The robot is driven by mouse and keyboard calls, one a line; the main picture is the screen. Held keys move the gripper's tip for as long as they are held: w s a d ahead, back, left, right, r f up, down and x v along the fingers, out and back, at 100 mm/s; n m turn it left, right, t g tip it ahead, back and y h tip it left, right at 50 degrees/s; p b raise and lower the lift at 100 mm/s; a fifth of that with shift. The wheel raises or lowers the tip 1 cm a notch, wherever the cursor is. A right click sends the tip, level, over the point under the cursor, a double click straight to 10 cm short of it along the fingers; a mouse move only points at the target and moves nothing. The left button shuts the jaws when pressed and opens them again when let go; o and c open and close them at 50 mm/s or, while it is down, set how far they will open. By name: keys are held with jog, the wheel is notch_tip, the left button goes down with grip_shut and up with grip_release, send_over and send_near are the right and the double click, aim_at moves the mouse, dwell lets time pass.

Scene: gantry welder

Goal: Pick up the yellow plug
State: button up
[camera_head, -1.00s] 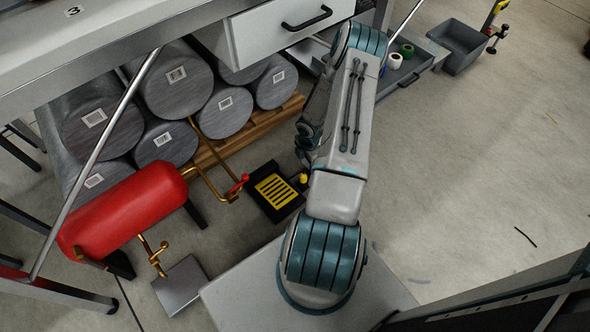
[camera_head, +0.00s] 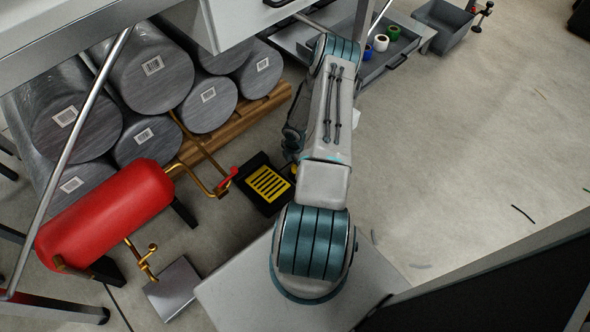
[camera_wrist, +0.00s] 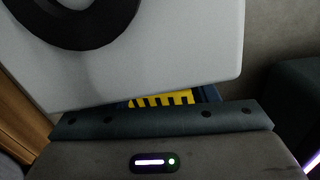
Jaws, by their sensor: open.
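A small yellow piece (camera_head: 294,169), possibly the yellow plug, shows at the right edge of a black box with yellow slats (camera_head: 268,184) on the floor in the head view. My arm partly covers it, so its shape is unclear. I cannot make out the plug in the wrist view, where only part of the yellow slats (camera_wrist: 165,99) shows beyond my gripper. My gripper (camera_wrist: 160,120) shows as a dark bar and grey body in the wrist view. It is open; its fingertips are not clearly visible. My arm hides it in the head view.
A red tank (camera_head: 105,215) with brass pipes lies left of the black box. Wrapped grey cylinders (camera_head: 150,75) are stacked behind on a wooden pallet (camera_head: 235,125), under a bench. A grey tray (camera_head: 385,62) holds several rolls. The floor at right is mostly clear.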

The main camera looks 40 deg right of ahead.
notch_tip(320, 180, down, 4)
jog(key=shift+r+b, duration=0.2)
jog(key=shift+b, duration=0.5)
jog(key=c, duration=1)
jog(key=shift+c, duration=0.2)
jog(key=shift+r, duration=0.15)
notch_tip(320, 180, up, 10)
jog(key=p, duration=0.5)
jog(key=shift+r, duration=0.1)
jog(key=shift+r+p, duration=1.45)
jog(key=shift+r, duration=0.45)
